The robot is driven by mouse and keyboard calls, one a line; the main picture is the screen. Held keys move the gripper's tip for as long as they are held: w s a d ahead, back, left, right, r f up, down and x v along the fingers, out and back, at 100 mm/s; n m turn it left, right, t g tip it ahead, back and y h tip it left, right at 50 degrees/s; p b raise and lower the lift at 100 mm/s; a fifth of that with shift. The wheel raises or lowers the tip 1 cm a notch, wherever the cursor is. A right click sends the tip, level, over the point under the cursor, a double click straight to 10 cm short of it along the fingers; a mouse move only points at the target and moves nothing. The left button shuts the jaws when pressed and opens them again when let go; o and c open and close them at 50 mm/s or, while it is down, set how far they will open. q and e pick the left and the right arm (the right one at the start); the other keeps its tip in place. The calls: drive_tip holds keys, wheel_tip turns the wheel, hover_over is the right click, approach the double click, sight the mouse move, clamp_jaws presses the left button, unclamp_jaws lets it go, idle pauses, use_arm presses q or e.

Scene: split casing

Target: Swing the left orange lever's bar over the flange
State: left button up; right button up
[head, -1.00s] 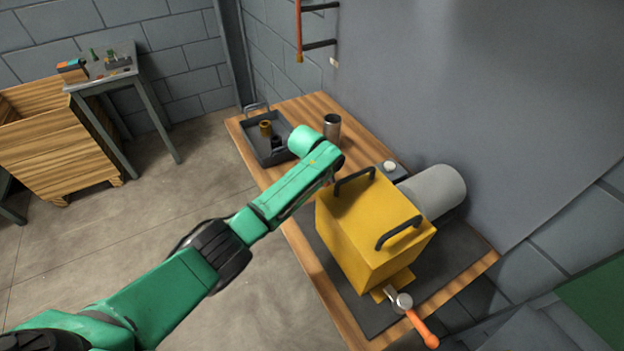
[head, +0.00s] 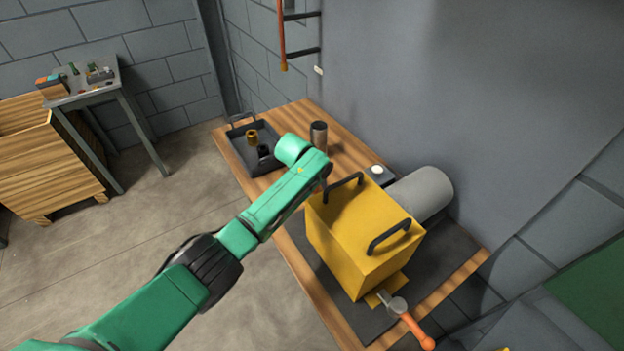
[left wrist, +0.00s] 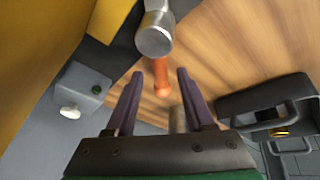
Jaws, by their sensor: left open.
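The yellow casing (head: 355,235) stands on a dark mat, with two black handles on top. In the left wrist view, the left lever's orange grip (left wrist: 161,80) points toward me from its round metal pivot (left wrist: 155,38), beside a yellow flange plate (left wrist: 108,18). My left gripper (left wrist: 160,74) is open, and the grip shows between its fingertips; I cannot tell how deep it sits. In the head view my gripper and this lever are hidden behind my green arm and the casing. Another orange lever (head: 417,332) with a metal pivot sits at the casing's near flange (head: 388,288). My right gripper is not in view.
A grey cylinder (head: 425,192) adjoins the casing at the wall. A small grey box with a white button (left wrist: 70,111), a metal cup (head: 318,137) and a dark tray (head: 238,160) stand on the wooden bench (head: 300,118). Open floor lies left of the bench.

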use_arm(q)
drive_tip(key=v, duration=1.4)
drive_tip(key=shift+b, duration=0.3)
